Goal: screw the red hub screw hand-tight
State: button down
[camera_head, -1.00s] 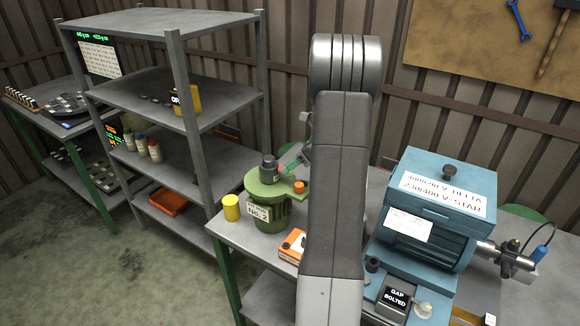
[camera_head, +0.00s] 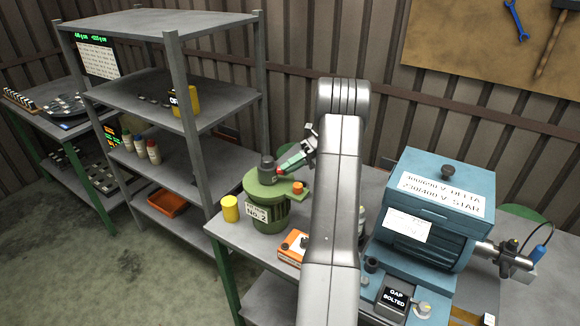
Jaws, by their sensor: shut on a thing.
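The red hub screw (camera_head: 279,171) shows as a small red spot at the right side of the dark grey hub (camera_head: 267,169). The hub stands on top of the green disperser housing (camera_head: 268,200), labelled No.2. My gripper (camera_head: 283,168) comes in slanted from the upper right, a green and pale part showing along it. Its tips are shut on the red screw, close against the hub. The tips hide most of the screw, so its depth in the hub cannot be seen.
An orange knob (camera_head: 298,188) sits on the housing's right arm. A yellow cylinder (camera_head: 230,208) stands left of the housing, an orange-and-white box (camera_head: 292,246) in front. The blue machine (camera_head: 437,210) fills the bench's right. A grey shelf rack (camera_head: 185,130) stands at left.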

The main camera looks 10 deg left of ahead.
jog(key=shift+f+m+g, duration=0.15)
jog(key=shift+m+g, duration=0.15)
dwell(0.4)
jog(key=c, duration=1.2)
grip_release()
jog(key=shift+c, duration=0.2)
